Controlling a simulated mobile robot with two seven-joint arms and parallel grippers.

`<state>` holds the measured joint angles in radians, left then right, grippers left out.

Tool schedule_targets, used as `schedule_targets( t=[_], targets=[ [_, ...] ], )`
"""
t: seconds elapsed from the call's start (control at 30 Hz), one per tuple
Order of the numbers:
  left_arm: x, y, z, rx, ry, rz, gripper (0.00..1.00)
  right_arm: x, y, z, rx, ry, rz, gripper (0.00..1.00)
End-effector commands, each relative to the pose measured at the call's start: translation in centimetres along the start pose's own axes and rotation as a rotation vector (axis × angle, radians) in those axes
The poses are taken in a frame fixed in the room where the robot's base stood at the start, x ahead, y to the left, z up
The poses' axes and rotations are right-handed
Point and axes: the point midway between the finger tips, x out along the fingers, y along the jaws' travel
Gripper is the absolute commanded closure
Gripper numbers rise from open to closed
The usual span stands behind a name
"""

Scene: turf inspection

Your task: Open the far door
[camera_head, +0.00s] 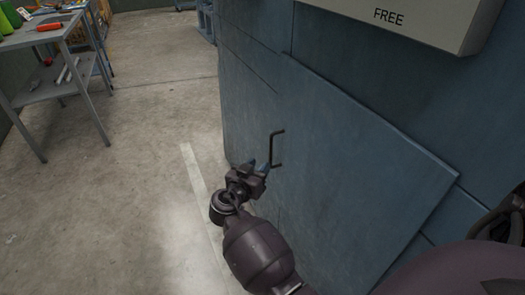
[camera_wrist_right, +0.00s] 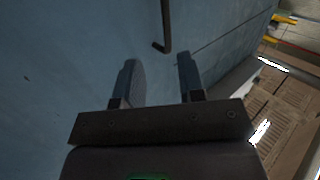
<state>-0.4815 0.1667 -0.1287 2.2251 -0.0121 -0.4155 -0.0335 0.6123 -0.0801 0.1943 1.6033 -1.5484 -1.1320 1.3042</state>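The blue-grey door panel (camera_head: 345,165) fills the middle and right of the head view. A thin dark bracket-shaped handle (camera_head: 278,149) stands near its left edge. In the right wrist view the handle (camera_wrist_right: 166,28) lies ahead of the fingertips, in line with the gap between them. My right gripper (camera_head: 259,166) is at the handle's lower end. Its two fingers (camera_wrist_right: 160,70) are apart with nothing between them. Whether a finger touches the handle, I cannot tell. My left gripper is not in view.
A grey metal table (camera_head: 60,35) with tools stands at the far left. Bare concrete floor (camera_head: 120,150) lies left of the panel, with a pale painted line (camera_head: 198,185). A pale box marked FREE (camera_head: 420,18) juts out at the upper right.

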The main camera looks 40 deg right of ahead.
Motion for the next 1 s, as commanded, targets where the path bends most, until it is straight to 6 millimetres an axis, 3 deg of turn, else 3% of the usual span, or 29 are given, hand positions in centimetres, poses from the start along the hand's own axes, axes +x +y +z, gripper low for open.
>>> schedule_targets(
  t=[0.03, 0.37, 1.0],
  targets=[
    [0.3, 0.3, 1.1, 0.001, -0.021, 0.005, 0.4, -0.1, -0.6, 1.2, 0.008, 0.013, 0.023, 0.64],
    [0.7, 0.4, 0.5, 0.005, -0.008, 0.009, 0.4, 0.4, -1.7, -0.2, 0.076, 0.076, 0.083, 0.64],
    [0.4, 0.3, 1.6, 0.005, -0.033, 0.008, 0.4, 9.6, -0.9, -0.8, 0.073, 0.074, 0.081, 0.64]
  ],
)
